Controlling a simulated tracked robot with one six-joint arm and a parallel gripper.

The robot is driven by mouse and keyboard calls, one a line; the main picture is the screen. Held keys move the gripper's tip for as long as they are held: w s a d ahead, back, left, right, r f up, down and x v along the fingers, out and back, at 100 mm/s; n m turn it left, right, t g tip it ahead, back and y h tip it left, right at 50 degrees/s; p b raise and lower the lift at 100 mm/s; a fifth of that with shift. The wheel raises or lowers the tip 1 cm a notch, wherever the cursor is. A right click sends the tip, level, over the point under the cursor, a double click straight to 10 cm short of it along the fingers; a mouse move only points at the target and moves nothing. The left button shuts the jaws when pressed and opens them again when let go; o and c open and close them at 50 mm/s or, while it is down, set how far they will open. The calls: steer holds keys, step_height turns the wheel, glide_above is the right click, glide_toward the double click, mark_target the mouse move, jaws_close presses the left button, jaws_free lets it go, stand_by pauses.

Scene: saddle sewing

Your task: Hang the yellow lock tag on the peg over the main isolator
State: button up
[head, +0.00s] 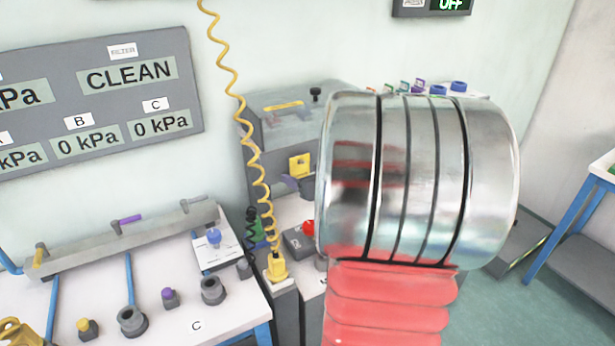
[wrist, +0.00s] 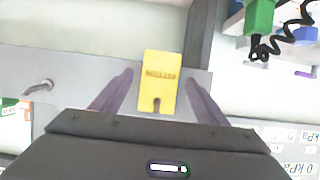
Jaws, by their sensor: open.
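The yellow lock tag (wrist: 159,75) is a flat plate with dark lettering and a slot in its near edge. In the wrist view it lies between the two spread purple fingers of my gripper (wrist: 162,78), with a gap on each side. My gripper is open and not holding it. In the head view a yellow plate (head: 300,163), likely the same tag, shows at the front of a grey cabinet beside my dark gripper parts. A grey hooked peg (wrist: 38,88) stands out at the left of the wrist view. I cannot tell whether it belongs to the main isolator.
A coiled yellow cord (head: 240,100) hangs down to a yellow plug (head: 276,268). A red knob (head: 308,228) sits on a grey box. A white bench (head: 195,325) with fittings is at left. My arm hides much of the right side.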

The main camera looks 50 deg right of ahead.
steer(key=shift+s, duration=0.1)
steer(key=v, duration=1.3)
steer(key=shift+s, duration=0.2)
steer(key=shift+a+r, duration=0.15)
steer(key=shift+r, duration=0.05)
